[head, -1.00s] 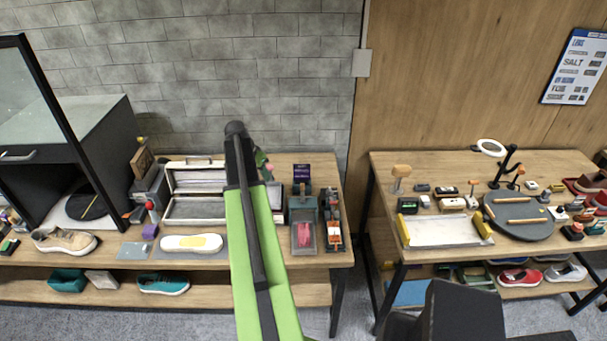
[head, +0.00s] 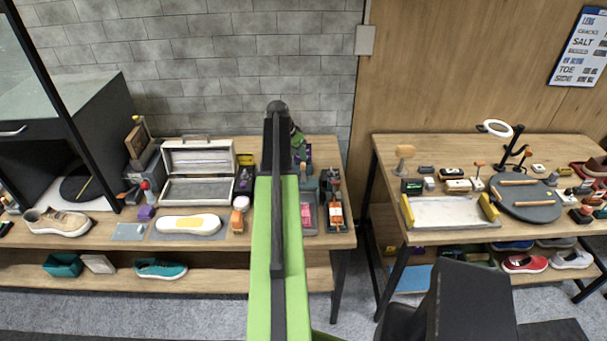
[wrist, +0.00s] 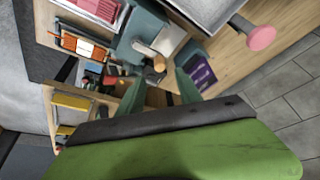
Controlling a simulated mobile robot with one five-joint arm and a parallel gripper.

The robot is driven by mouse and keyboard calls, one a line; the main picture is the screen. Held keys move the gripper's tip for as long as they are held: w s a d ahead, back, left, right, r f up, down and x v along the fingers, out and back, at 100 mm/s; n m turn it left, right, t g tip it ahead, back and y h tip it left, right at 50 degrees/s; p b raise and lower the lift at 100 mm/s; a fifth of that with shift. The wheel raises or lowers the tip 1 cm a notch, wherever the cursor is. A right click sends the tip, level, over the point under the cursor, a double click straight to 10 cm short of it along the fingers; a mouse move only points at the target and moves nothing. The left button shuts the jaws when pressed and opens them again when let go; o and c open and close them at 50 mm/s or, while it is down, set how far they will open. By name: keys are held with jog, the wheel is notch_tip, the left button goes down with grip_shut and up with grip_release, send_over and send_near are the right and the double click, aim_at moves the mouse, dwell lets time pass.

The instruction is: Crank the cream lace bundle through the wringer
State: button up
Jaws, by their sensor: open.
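A teal device (wrist: 143,25), which looks like the wringer, stands at the right end of the left bench. It is partly hidden behind my arm in the head view (head: 309,184). A tray holding a pink-red bundle (head: 306,213) lies at its front, and the bundle also shows in the wrist view (wrist: 97,8). A cream piece (wrist: 169,40) shows on the device; I cannot tell whether it is the lace bundle or a machine part. My gripper (wrist: 160,92) is open, with its fingers apart beside the device and nothing seen between them.
An open white case (head: 197,190) and a pale shoe sole (head: 188,225) are left of my arm. An orange-and-white item (wrist: 83,45) lies close beside the device. A purple card (wrist: 199,74) stands near the fingers. A pink knob (wrist: 262,38) sticks out nearby.

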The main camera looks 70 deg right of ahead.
aim_at(303, 164)
jog(key=b+x, duration=0.6)
jog(key=x, duration=0.2)
jog(key=shift+f, duration=0.1)
grip_shut()
